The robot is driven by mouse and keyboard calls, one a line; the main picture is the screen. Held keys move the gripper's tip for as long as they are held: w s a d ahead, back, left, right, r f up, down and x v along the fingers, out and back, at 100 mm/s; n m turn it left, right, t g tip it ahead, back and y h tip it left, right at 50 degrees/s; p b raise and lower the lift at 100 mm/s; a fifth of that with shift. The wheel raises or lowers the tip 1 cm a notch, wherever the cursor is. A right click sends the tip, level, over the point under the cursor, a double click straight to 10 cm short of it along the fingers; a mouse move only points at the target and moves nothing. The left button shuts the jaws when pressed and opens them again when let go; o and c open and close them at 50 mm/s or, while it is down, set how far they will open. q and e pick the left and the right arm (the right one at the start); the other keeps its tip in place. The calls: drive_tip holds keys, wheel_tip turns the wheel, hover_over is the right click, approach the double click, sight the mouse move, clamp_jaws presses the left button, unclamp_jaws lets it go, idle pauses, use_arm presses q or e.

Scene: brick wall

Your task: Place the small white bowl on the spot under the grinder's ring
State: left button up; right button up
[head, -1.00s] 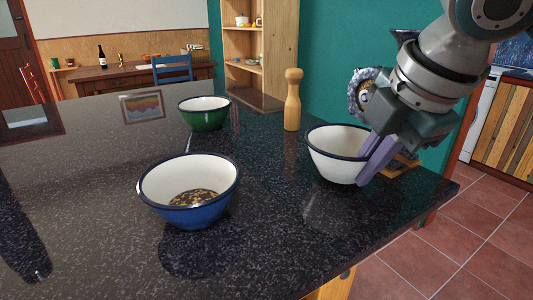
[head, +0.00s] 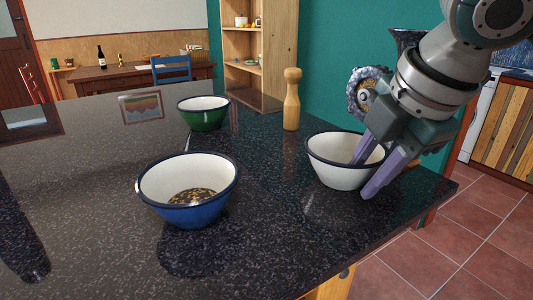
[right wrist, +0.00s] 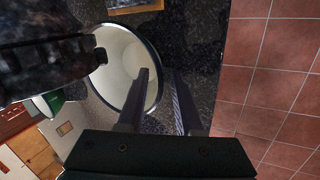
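The small white bowl (head: 335,176) with a dark rim sits upright on the dark counter near its right edge; it also shows in the right wrist view (right wrist: 115,68). My right gripper (head: 362,179) is open around the bowl's right wall, one finger inside and the other outside; both fingers show apart in the right wrist view (right wrist: 161,72). The grinder (head: 405,40) stands behind the bowl, largely hidden by my right arm. Its toothed wheel (head: 366,88) shows left of the gripper. I cannot make out the spot under its ring. My left gripper is not in view.
A blue bowl (head: 190,214) with dark grains stands at front left, a green bowl (head: 203,120) farther back. A wooden mill (head: 292,102) stands behind the white bowl. The counter's right edge is close to my right gripper; the counter's left part is mostly clear.

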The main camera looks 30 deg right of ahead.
drive_tip(key=p+v, duration=0.3)
drive_tip(key=v, duration=0.8)
drive_tip(key=shift+s+r, duration=0.15)
drive_tip(key=shift+r, duration=0.2)
idle(0.8)
